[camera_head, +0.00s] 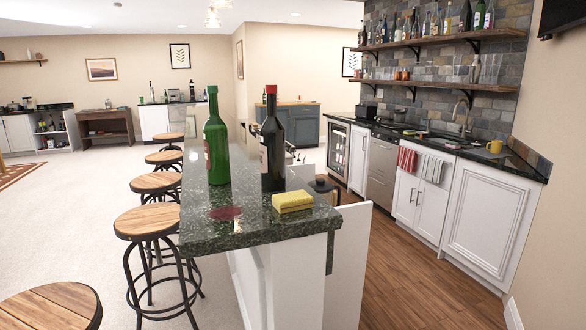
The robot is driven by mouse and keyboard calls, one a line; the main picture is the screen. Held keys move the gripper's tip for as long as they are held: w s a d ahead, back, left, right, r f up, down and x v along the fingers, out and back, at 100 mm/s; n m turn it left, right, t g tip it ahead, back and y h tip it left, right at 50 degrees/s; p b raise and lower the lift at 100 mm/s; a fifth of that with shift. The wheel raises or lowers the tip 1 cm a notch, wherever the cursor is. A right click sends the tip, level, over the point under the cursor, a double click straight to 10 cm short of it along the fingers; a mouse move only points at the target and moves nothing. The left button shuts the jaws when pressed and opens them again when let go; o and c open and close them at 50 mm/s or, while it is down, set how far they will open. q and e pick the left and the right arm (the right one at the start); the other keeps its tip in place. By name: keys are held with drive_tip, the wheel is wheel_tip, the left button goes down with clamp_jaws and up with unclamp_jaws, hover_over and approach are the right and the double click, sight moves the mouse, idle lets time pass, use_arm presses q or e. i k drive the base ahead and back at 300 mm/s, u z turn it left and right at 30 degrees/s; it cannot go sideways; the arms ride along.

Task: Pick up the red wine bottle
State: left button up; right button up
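Two wine bottles stand upright on the dark speckled bar counter (205,228). The two bottles stand apart. Neither of my grippers is in view, and nothing is seen touching the bottles.
A yellow sponge (293,202) lies near the counter's front right edge. A dark red stain (226,213) is in front of the green bottle. Wooden-topped stools (147,222) line the left side. A wall counter with a sink (455,140) stands right, with wooden floor (410,265) between.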

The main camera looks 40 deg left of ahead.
sight(272, 132)
drive_tip(key=u, duration=1.1)
drive_tip(key=i, duration=0.9)
drive_tip(key=u, duration=0.75)
